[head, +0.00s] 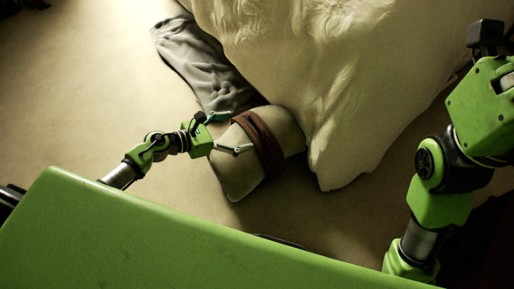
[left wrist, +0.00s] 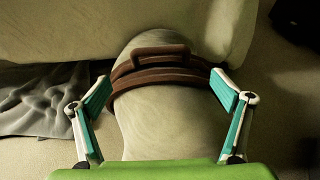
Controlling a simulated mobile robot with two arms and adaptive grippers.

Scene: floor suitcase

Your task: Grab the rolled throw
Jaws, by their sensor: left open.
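The rolled throw (head: 240,170) is a pale roll with a brown strap (head: 263,147) around it. It lies on the floor against the hanging cream bedding.
The cream bedding (head: 345,80) hangs down to the floor behind and right of the throw. A crumpled grey cloth (head: 199,65) lies on the floor beyond my left gripper. The floor (head: 90,90) to the left is clear.

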